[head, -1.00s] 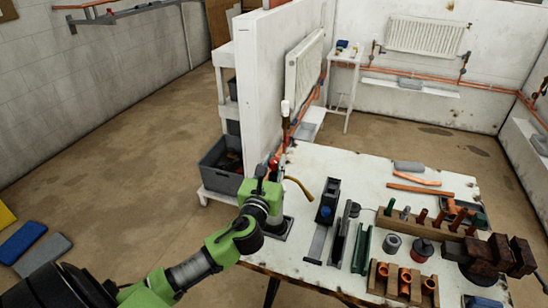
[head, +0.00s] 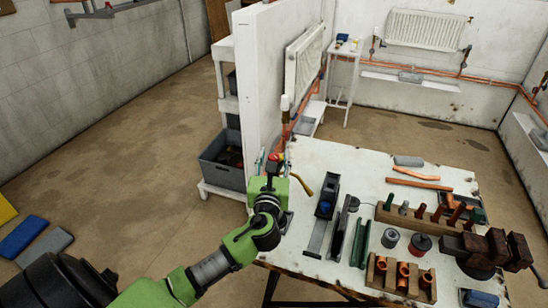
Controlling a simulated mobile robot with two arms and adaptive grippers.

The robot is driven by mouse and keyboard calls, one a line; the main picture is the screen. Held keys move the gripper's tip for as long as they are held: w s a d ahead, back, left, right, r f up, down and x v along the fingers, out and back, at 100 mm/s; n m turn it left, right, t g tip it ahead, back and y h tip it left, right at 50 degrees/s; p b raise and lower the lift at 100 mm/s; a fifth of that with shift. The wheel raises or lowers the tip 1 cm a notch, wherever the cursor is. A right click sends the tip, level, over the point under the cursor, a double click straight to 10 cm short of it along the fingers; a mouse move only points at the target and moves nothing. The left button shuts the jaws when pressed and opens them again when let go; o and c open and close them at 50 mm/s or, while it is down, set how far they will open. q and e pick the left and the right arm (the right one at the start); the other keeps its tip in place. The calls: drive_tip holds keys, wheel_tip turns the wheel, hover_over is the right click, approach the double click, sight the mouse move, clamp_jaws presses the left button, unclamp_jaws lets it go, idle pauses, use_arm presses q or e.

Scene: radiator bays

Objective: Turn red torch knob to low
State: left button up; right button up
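A small red part (head: 274,157), which looks like the torch knob, shows at the table's far left corner just above my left wrist. A curved brass tube (head: 302,186), seemingly the torch's nozzle, sticks out to the right of my wrist. The torch body is hidden behind my arm. My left gripper (head: 273,168) is at the red part. Its fingers are small and mostly hidden, so I cannot tell whether they touch it or how far apart they are. My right gripper is not in view.
A white partition (head: 262,85) stands close behind the torch. A grey bin (head: 222,165) is on the shelf at left.

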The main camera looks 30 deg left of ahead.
use_arm(q)
drive_tip(key=v, duration=1.2)
drive_tip(key=shift+f, duration=0.1)
idle(0.4)
